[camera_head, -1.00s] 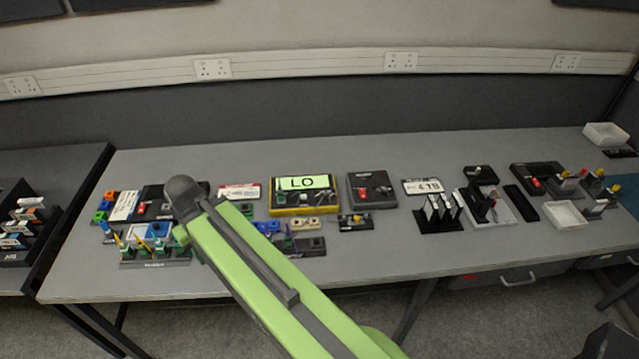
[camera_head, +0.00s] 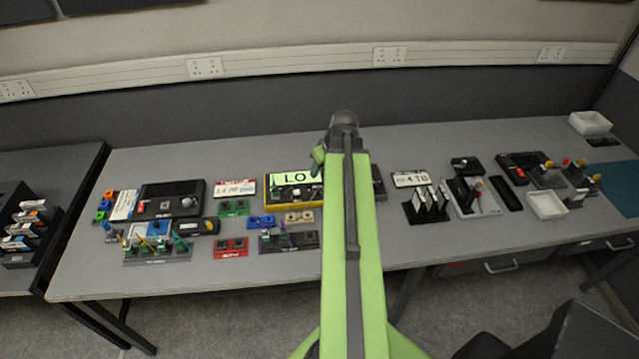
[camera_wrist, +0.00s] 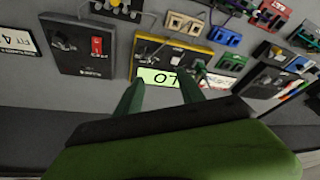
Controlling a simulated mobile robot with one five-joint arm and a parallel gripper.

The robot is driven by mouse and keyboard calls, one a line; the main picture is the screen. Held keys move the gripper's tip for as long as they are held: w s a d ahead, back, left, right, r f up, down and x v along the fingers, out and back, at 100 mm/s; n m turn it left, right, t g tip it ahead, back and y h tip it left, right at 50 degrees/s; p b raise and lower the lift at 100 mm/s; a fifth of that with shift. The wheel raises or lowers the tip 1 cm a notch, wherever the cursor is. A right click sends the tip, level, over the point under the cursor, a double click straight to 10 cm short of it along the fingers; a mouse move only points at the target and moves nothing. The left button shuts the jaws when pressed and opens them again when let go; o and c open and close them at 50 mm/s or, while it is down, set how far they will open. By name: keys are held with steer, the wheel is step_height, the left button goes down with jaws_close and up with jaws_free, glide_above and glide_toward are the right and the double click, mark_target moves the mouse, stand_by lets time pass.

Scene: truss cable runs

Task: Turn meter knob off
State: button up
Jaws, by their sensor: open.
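The yellow meter (camera_head: 269,202) lies on the bench with its lit screen reading LO (camera_head: 297,178). My arm covers its right end in the head view. In the wrist view the meter (camera_wrist: 205,46) is upside down, with small metallic parts, possibly the knob, beside the screen; its setting is too small to read. My gripper (camera_wrist: 160,84) is open and empty, its two green fingers apart over the screen side of the meter in that view. I cannot tell the height gap. In the head view most of the gripper is hidden by my arm.
A dark box with a red switch (camera_wrist: 97,47) sits beside the meter. Right are a number plate (camera_head: 410,179), a slotted black rack and a white tray (camera_head: 547,205).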

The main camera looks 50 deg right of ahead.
mark_target(318, 189)
steer(key=d+b+x, duration=0.1)
steer(key=b+x, duration=0.4)
steer(key=d+b+x, duration=0.1)
steer(key=b+x, duration=0.5)
steer(key=s+d+b+x, duration=0.1)
steer(key=b+x, duration=0.4)
steer(key=shift+w+f, duration=0.15)
steer(key=shift+f, duration=0.3)
steer(key=shift+r, duration=0.1)
jaws_close()
steer(key=shift+a, duration=0.25)
steer(key=shift+d, duration=0.2)
